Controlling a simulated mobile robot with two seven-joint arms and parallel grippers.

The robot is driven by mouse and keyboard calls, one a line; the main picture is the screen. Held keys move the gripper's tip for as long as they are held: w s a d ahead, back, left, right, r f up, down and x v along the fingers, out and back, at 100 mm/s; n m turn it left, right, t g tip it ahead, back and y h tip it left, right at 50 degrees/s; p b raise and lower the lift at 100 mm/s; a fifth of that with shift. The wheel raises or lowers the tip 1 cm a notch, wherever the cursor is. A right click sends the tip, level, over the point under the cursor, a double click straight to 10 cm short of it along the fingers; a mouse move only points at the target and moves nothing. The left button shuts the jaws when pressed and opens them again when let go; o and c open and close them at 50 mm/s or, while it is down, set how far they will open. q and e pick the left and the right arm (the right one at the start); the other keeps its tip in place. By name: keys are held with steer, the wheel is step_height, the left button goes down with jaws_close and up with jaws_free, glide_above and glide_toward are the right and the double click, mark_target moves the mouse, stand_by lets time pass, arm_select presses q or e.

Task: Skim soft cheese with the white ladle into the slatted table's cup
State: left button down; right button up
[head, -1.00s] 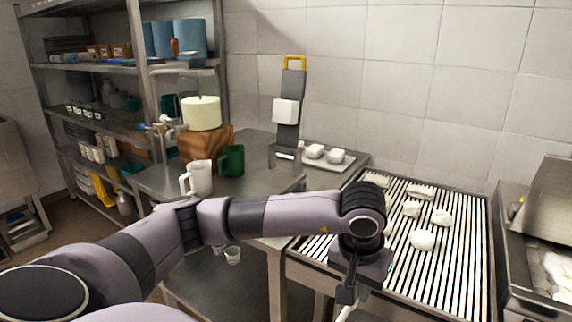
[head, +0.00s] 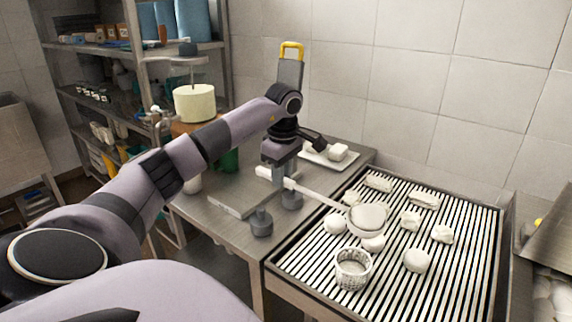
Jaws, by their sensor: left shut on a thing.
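My left gripper (head: 278,174) is shut on the handle of the white ladle (head: 318,193), above the steel table's right side. The ladle reaches right, and its round bowl (head: 368,218) hangs over the slatted table (head: 312,284). I cannot tell whether the bowl holds cheese; a white lump shows just below it. The perforated white cup (head: 352,270) stands upright at the slatted table's near left, below and apart from the ladle bowl. Several soft white cheese lumps (head: 416,261) lie on the slats right of the cup and behind it. My right gripper is out of view.
Grey weights (head: 262,222) and a flat board (head: 232,203) are on the steel table (head: 208,217) under my arm. A tray (head: 322,160) with white blocks sits behind. A steel bin (head: 540,290) stands at the right.

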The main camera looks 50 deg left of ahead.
arm_select(q)
steer(key=shift+s+f+t+y, duration=0.2)
steer(key=shift+f+t+y, duration=0.1)
steer(key=shift+t, duration=1)
steer(key=shift+d+t+b, duration=0.1)
steer(key=shift+t+b, duration=0.2)
steer(key=shift+b, duration=0.25)
steer(key=shift+w+f+b, duration=0.1)
steer(key=shift+b, duration=0.8)
steer(key=t+b, duration=0.1)
steer(key=b, duration=0.2)
steer(key=t+b, duration=0.1)
steer(key=b, duration=0.3)
steer(key=shift+s+f+t+y+b, duration=0.2)
steer(key=shift+t+y+b, duration=0.1)
steer(key=shift+y, duration=0.1)
steer(key=t+b, duration=0.1)
steer(key=b, duration=0.3)
steer(key=t+b, duration=0.1)
steer(key=b, duration=0.3)
steer(key=s+t+b, duration=0.1)
steer(key=t+b, duration=0.1)
steer(key=b, duration=0.3)
steer(key=shift+d+r+m+y, duration=0.1)
steer(key=shift+d+m+y, duration=0.2)
steer(key=shift+m, duration=0.1)
